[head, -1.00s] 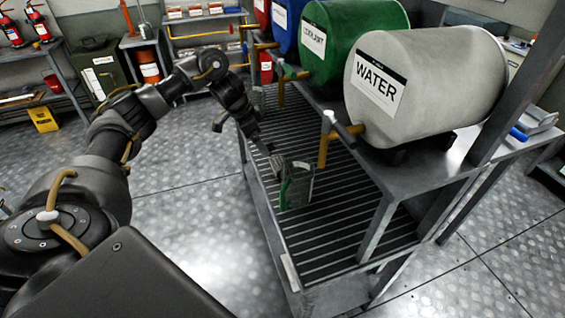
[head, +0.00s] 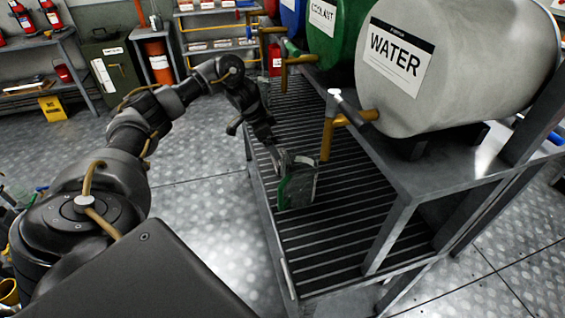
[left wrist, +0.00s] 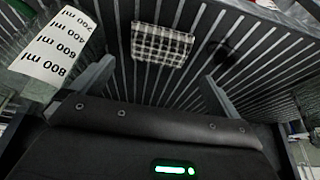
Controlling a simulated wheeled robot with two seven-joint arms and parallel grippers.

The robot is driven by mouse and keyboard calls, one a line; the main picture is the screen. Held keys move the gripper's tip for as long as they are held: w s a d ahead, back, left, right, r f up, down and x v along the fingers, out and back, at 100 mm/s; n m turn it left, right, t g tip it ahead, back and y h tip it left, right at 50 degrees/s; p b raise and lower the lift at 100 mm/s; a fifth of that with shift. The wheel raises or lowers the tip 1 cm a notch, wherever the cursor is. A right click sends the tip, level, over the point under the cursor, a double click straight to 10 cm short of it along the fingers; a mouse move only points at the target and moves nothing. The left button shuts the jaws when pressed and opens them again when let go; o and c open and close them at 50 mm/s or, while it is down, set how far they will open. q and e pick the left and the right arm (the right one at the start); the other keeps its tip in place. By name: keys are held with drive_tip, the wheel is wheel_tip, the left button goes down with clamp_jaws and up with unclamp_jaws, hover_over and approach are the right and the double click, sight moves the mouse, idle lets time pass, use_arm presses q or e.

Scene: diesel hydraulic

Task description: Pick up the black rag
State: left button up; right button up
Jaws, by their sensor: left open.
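In the left wrist view a small black-and-white checked rag (left wrist: 161,45) lies on the slatted drip grate, beyond my gripper's fingertips. I see no plain black rag. My left gripper (left wrist: 158,72) is open, with one finger on each side of the picture and nothing between them. In the head view my left gripper (head: 273,152) is low over the grate, partly hidden by a clear measuring jug (head: 298,183) with a green side. The jug's scale label (left wrist: 52,45) shows close beside the left finger; I cannot tell if they touch. The rag is not visible in the head view.
The slatted grate (head: 325,235) sits in a metal rack below the white water tank (head: 455,60) and green coolant tank (head: 340,35). A brass tap (head: 345,120) overhangs the grate near the jug. Floor left of the rack is clear.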

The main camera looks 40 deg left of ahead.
use_arm(q)
drive_tip(key=x, duration=0.3)
drive_tip(key=shift+w, duration=0.15)
drive_tip(key=shift+d+f, duration=0.25)
drive_tip(key=shift+f, duration=0.1)
drive_tip(key=x, duration=0.4)
drive_tip(key=shift+w+d+f, duration=0.1)
drive_tip(key=shift+w+f, duration=0.05)
drive_tip(key=shift+w, duration=0.1)
drive_tip(key=c, duration=0.6)
